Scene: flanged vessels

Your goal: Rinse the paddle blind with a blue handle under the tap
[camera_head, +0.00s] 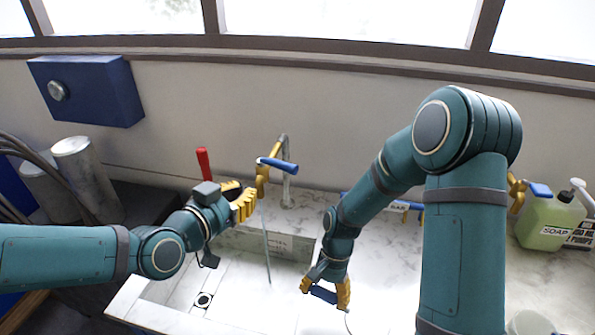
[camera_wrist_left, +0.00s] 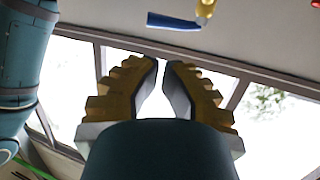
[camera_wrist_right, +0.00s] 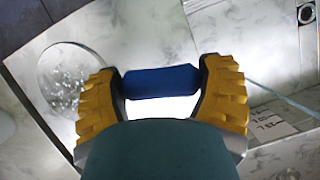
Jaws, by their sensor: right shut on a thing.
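The blue handle (camera_head: 323,294) of the paddle blind is between the yellow fingers of my right gripper (camera_head: 326,291), shut on it. It also shows in the right wrist view (camera_wrist_right: 161,82). A grey disc with white specks (camera_wrist_right: 70,72) lies in line with the handle; a finger hides any join. The tap (camera_head: 285,165) has a yellow valve and blue lever. A thin water stream (camera_head: 266,245) falls from it into the sink (camera_head: 240,280), left of my right gripper. My left gripper (camera_head: 250,203) is beside the tap, its fingertips nearly together, empty.
A red-handled valve (camera_head: 203,163) stands behind my left gripper. A green soap bottle (camera_head: 548,222) and a white cup (camera_head: 530,323) stand at the right. A labelled gas valve (camera_head: 400,206) is at the back behind my right arm. The marble counter between is mostly clear.

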